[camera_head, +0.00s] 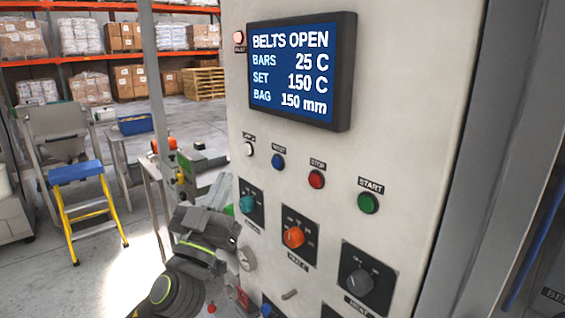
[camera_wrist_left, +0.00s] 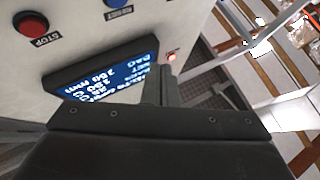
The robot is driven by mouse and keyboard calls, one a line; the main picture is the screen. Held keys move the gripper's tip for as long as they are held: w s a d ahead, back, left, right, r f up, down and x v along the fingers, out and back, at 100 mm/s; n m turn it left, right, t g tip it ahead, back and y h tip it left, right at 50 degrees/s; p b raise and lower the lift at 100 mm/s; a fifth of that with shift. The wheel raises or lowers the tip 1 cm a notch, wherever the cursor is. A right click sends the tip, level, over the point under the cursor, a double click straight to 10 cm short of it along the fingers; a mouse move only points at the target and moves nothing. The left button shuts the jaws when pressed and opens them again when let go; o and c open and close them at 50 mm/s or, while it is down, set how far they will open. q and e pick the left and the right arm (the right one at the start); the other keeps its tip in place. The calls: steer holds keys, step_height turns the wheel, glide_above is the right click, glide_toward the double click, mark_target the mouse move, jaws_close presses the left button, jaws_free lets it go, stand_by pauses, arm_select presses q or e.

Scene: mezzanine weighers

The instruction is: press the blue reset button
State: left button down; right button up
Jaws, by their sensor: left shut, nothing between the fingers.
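The blue reset button (camera_head: 278,161) is on the pale control panel (camera_head: 400,140), in the row below the display, between a white button and the red stop button. In the left wrist view the blue button (camera_wrist_left: 118,3) is cut off by the top edge, with its label below it. My left gripper (camera_head: 232,240) is low at the panel's left side, below and left of the blue button and apart from it. In its wrist view the fingers (camera_wrist_left: 160,85) are shut and empty, covering part of the display. My right gripper is not in view.
The red stop button (camera_head: 316,179) and green start button (camera_head: 368,203) are to the right of the blue one. Knobs, including an orange one (camera_head: 293,237), are below. The display (camera_head: 300,70) juts from the panel above. A blue-topped step stool (camera_head: 76,172) stands at left.

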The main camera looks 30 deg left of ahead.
mark_target(276, 163)
arm_select(q)
steer(key=shift+a, duration=0.1)
steer(key=w+d+p, duration=0.1)
steer(key=w+d, duration=0.2)
steer(key=w, duration=0.5)
steer(key=shift+d+p, duration=0.2)
steer(key=shift+p, duration=0.1)
steer(key=shift+w, duration=0.2)
stand_by(1.9)
steer(key=shift+w+d, duration=0.2)
steer(key=shift+w, duration=0.1)
